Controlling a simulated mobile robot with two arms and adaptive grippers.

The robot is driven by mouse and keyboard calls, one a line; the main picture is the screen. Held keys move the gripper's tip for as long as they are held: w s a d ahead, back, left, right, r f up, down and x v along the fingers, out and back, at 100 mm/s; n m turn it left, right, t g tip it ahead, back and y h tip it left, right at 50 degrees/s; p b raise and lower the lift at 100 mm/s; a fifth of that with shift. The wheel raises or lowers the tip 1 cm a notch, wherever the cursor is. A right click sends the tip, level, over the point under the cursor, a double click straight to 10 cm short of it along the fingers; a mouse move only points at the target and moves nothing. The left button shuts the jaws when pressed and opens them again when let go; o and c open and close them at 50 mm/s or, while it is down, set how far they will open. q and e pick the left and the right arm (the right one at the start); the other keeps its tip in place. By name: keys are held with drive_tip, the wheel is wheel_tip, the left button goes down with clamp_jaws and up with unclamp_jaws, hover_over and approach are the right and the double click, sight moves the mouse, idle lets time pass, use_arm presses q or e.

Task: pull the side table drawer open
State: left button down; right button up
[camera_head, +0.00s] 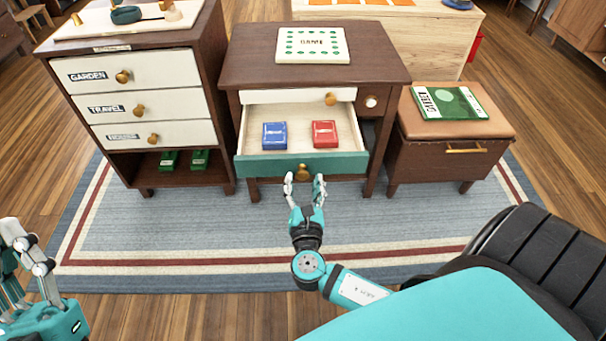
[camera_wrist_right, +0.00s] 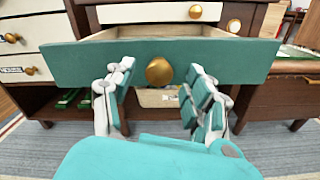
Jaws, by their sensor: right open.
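The side table (camera_head: 250,57) stands in the middle of the head view. Its teal-fronted drawer (camera_head: 252,165) is pulled out, showing a blue card box (camera_head: 274,135) and a red card box (camera_head: 325,133) inside. The drawer's round brass knob (camera_head: 302,172) shows large in the right wrist view (camera_wrist_right: 159,71). My right gripper (camera_head: 304,181) is open, with its fingers just in front of the drawer face, on either side of and slightly below the knob. I see no grip on the knob. My left gripper (camera_head: 22,245) is at the lower left, away from the table; its jaw state is unclear.
A cabinet with white drawers (camera_head: 140,85) stands close on the left. A brown storage bench (camera_head: 445,160) with a green book (camera_head: 448,102) stands on the right. A game box (camera_head: 312,45) lies on the tabletop. The rug (camera_head: 200,240) in front is clear.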

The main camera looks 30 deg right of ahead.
drive_tip(key=v, duration=0.8)
drive_tip(key=shift+s+a, duration=0.25)
drive_tip(key=shift+s, duration=0.05)
